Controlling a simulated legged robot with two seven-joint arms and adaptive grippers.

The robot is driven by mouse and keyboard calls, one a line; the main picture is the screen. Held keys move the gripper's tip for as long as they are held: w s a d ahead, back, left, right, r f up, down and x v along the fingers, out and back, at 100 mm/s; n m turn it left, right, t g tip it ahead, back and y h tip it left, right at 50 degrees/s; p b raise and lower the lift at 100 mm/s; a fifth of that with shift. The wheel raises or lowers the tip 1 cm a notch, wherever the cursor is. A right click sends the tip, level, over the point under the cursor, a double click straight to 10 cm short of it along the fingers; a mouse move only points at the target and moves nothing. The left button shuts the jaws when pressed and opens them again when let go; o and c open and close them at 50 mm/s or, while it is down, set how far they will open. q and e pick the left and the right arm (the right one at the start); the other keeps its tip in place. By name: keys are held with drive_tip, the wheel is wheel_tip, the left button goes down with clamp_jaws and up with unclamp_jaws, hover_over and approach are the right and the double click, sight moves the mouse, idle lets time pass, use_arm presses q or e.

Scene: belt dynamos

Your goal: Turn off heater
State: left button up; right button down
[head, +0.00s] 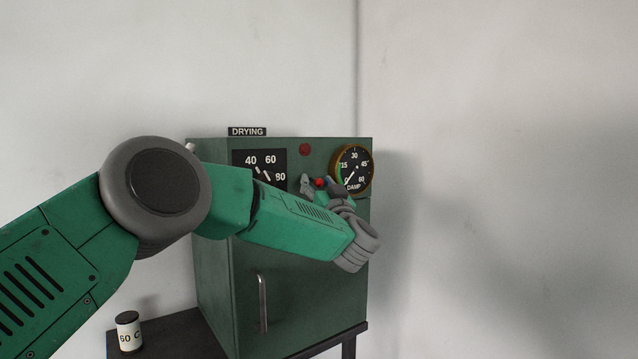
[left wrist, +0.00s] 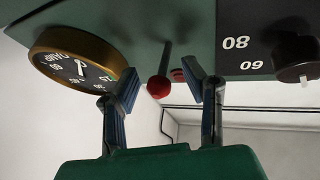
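A green drying cabinet (head: 213,290) stands against the wall. A lever with a red ball tip (head: 320,182) sticks out from its upper front; in the left wrist view the red tip (left wrist: 158,87) shows on a dark stem. My left gripper (head: 322,187) is at the lever. In the left wrist view its fingers (left wrist: 167,91) are spread, one on each side of the red tip, with gaps visible on both sides. A black temperature dial (head: 259,157) marked 40, 60, 80 is partly hidden by my left arm; its knob (left wrist: 295,60) also shows. My right gripper is out of view.
A round brass-rimmed DAMP gauge (head: 353,167) sits right of the lever, close to my left finger. A dark red lamp (head: 305,150) is above. The cabinet door has a vertical handle (head: 263,303). A small labelled can (head: 129,331) stands on the dark table (head: 185,335) at left.

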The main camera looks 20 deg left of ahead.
use_arm(q)
drive_tip(key=shift+d, duration=0.2)
clamp_jaws()
drive_tip(key=f+t+b, duration=0.1)
drive_tip(key=b, duration=0.1)
drive_tip(key=m+t+b, duration=0.1)
drive_tip(key=b, duration=0.1)
drive_tip(key=shift+w+a+f+y, duration=0.1)
drive_tip(key=shift+a+f+y, duration=0.05)
drive_tip(key=shift+f+y, duration=0.25)
drive_tip(key=shift+m+t+b, duration=0.5)
drive_tip(key=shift+t+b, duration=0.05)
drive_tip(key=shift+t, duration=0.35)
drive_tip(key=shift+c, duration=0.4)
unclamp_jaws()
drive_tip(key=shift+o, duration=0.4)
drive_tip(key=shift+w, duration=0.15)
